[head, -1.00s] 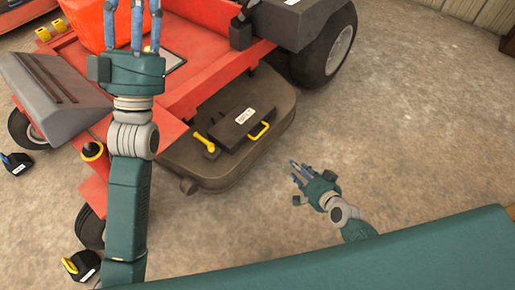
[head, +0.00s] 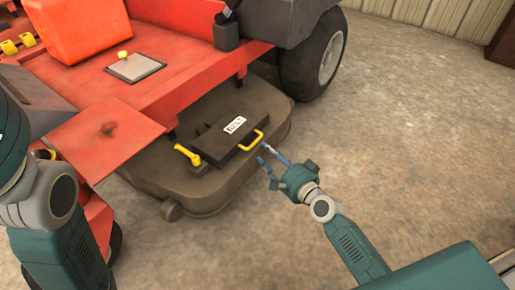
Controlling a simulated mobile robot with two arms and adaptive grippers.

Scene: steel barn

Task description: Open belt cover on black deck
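The belt cover (head: 216,146) is a dark rectangular lid with a white label and a yellow handle (head: 253,140) on its right side. It lies flat and closed on the black deck (head: 205,193) of the red mower. A yellow latch lever (head: 187,155) stands at the cover's left front corner. My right gripper (head: 267,155) is just right of and below the yellow handle, with its fingers spread and empty; the fingertips look close to it, but contact cannot be told. My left arm (head: 50,205) is at the left edge, and its gripper is out of the frame.
The mower's red body (head: 120,85) with a flat grey plate (head: 135,67) rises behind the deck. A black rear wheel (head: 315,58) stands behind right. The concrete floor (head: 400,130) to the right is clear.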

